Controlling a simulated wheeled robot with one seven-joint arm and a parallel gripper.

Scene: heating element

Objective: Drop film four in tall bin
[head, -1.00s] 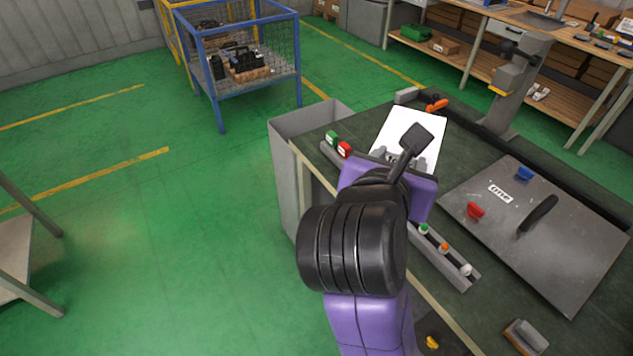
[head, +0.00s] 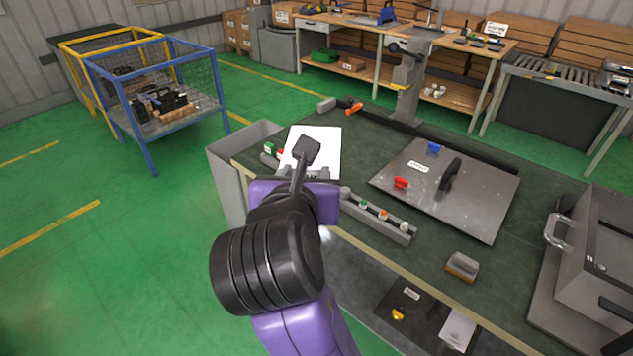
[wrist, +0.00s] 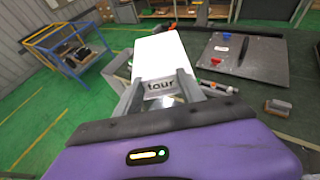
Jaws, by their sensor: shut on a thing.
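My gripper (head: 306,174) is shut on a white sheet, film four (head: 318,145), which reaches out past the fingertips. In the wrist view the film (wrist: 160,58) lies between my gripper's fingers (wrist: 163,88), with a label that seems to read "four". The tall bin (head: 226,182) is a grey, open-topped box on the floor against the left end of the green bench. The film is above the bench's left end, to the right of the bin's opening. My arm hides part of the bench edge.
The green bench (head: 345,225) carries a rail with several coloured knobs (head: 380,216), a metal plate with a black handle (head: 455,195), and a small block (head: 462,265). A grey box-shaped machine (head: 590,270) stands at the right. A blue wire cage (head: 160,95) stands behind; the floor at left is clear.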

